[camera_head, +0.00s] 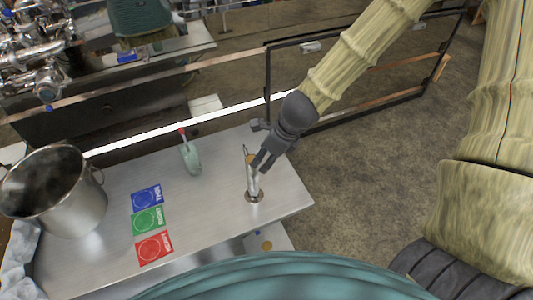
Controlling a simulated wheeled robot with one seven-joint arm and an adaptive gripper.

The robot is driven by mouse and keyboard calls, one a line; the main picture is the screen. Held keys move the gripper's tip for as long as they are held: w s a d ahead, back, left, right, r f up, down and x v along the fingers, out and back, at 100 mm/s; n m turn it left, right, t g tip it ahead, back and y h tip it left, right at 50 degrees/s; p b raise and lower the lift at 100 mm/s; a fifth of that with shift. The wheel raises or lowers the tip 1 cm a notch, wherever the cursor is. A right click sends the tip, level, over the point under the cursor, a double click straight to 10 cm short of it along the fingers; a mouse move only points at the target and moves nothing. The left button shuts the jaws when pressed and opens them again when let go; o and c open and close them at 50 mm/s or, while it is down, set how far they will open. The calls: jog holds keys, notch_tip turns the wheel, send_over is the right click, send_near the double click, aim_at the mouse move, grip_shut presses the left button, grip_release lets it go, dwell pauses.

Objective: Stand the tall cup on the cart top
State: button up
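The tall cup (253,183) is a slim metal cylinder near the right end of the steel cart top (210,203). It looks upright, with a round brownish base or ring (254,197) at its foot. I cannot tell whether the foot touches the top. An amber patch and a thin pointed piece show at its upper end. My dark grey gripper (262,161) reaches down from the upper right, with its fingers at the cup's upper part. The fingers overlap the cup, so whether they are closed on it is unclear.
A large steel pot (55,195) stands at the cart's left end. Blue (146,197), green (147,220) and red (154,247) cards lie mid-cart. A black-framed railing (350,85) stands behind. Cart top is clear between the cards and cup.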

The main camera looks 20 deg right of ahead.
jog(key=s+d+f+n+g+h, duration=0.3)
jog(key=s+f+n, duration=2.1)
jog(key=f+n, duration=0.2)
jog(key=shift+f+n, duration=0.25)
jog(key=shift+n, duration=0.15)
